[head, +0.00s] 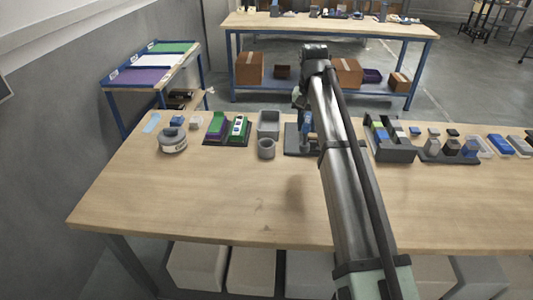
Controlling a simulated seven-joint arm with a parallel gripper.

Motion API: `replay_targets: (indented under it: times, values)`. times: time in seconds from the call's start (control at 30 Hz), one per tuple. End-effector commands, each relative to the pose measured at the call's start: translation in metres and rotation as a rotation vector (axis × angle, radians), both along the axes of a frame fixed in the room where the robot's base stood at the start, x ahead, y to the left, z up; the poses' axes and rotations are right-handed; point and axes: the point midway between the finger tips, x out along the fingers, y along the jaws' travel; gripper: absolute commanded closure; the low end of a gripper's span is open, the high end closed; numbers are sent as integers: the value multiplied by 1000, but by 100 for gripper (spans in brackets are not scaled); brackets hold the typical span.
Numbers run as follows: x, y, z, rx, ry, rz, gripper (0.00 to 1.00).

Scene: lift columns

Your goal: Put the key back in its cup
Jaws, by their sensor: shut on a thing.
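My arm reaches forward over the table and bends down at its far end. My gripper (303,118) points down in front of a dark stand with blue parts (292,138), close above the table's back half. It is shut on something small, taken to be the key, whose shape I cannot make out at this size. A round grey cup (266,149) stands upright to the left of my gripper, apart from it. The inside of the cup is too small to read.
A grey square bin (268,124) stands behind the cup. Dark racks with small blocks (390,143) stand to the right. The table's front half (220,205) is clear.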

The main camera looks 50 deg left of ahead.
Motion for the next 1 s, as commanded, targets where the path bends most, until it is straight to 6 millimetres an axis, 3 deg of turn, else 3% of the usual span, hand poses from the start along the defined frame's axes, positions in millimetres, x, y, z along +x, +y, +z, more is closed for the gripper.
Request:
replay_targets:
  times: [0.03,0.2,0.4,0.67,1.0]
  values:
    - [-9,27,4,1,0,28,100]
    - [-34,86,11,4,-2,94,100]
    - [-43,132,19,11,-7,135,100]
    - [-39,143,12,17,-12,146,100]
    - [-39,142,-38,18,-10,145,100]
